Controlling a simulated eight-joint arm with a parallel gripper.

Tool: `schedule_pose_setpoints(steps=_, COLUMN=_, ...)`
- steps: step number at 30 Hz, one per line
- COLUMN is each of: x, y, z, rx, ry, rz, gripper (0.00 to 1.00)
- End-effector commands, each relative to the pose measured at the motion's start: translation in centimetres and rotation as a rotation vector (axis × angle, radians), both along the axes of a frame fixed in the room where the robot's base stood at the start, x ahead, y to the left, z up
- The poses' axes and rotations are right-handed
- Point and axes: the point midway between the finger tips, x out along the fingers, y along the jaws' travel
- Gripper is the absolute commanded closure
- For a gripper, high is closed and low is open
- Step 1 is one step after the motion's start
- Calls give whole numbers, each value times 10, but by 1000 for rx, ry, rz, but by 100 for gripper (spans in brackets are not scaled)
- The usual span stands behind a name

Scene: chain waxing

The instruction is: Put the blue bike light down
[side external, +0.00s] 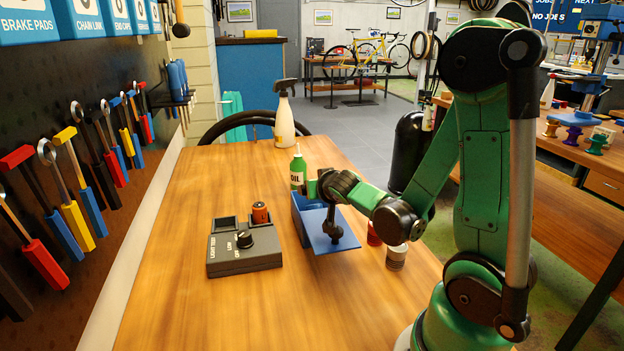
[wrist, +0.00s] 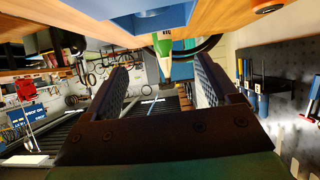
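I cannot make out a blue bike light in either view. My gripper (side external: 333,232) hangs at the blue box (side external: 345,245) on the wooden table, and its dark fingers partly cover the box. In the wrist view my gripper (wrist: 162,90) has its two fingers wide apart, with nothing held between them. A green bottle tip shows beyond the gap. Part of the blue box (wrist: 155,18) shows at the top of the tilted wrist view. The grey light tester (side external: 245,265) sits left of the box, with an orange cylinder (side external: 260,212) upright in one of its slots.
A green oil bottle (side external: 298,170) and a white spray bottle (side external: 284,122) stand behind the box. A red container (side external: 374,236) and a small can (side external: 397,258) stand right of it, close to my arm. The front left of the table (side external: 180,310) is clear.

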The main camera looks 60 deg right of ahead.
Motion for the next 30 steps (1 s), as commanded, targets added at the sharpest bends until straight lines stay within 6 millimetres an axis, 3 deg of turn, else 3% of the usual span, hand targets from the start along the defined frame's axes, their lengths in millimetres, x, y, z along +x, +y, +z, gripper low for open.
schedule_pose_setpoints(steps=11, x=-1, y=0, z=11, rx=-1, ry=5, rz=-1, gripper=19)
schedule_pose_setpoints(steps=30, x=-38, y=39, z=40, rx=-1, ry=4, rz=2, gripper=19)
